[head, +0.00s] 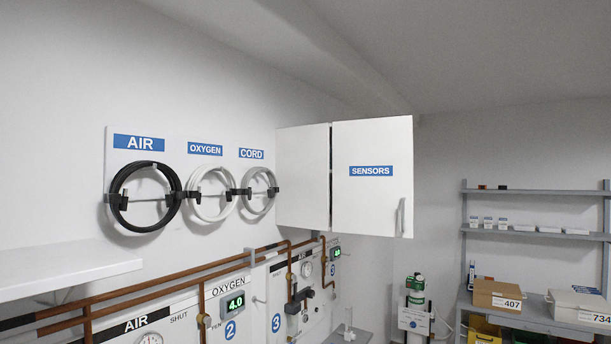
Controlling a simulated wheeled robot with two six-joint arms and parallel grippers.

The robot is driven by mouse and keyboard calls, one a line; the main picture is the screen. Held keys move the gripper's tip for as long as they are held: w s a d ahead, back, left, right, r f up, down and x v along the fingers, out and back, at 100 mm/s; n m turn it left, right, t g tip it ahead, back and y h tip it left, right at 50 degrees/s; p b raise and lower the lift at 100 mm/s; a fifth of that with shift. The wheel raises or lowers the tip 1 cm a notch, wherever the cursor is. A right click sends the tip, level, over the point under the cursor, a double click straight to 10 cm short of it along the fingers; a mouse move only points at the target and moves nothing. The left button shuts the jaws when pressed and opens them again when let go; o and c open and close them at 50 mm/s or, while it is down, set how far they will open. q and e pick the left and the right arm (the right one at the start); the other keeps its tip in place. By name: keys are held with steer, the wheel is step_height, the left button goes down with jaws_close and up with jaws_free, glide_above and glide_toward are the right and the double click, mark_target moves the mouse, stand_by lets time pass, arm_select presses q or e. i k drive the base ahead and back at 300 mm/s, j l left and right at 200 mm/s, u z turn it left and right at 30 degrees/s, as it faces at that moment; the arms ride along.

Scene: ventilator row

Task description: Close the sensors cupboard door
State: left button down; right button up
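The sensors cupboard (303,178) is a white box high on the left wall, with its near side panel facing me. Its white door (371,210) carries a blue SENSORS label and stands open. It sticks out from the wall, roughly in line with the side panel, with the hinge edge at its left. A grey upright handle (402,216) is near the door's free right edge. The door's outer face is towards me, and the cupboard's inside is hidden. Neither of my grippers is in view.
Left of the cupboard, coiled AIR (121,209), OXYGEN and CORD loops hang on hooks. A white shelf (60,268) juts out at the lower left. Copper pipes (180,273) and gauge panels run below. A grey rack (535,192) with boxes stands right.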

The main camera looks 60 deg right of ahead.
mark_target(373, 182)
steer(key=z, duration=2.4)
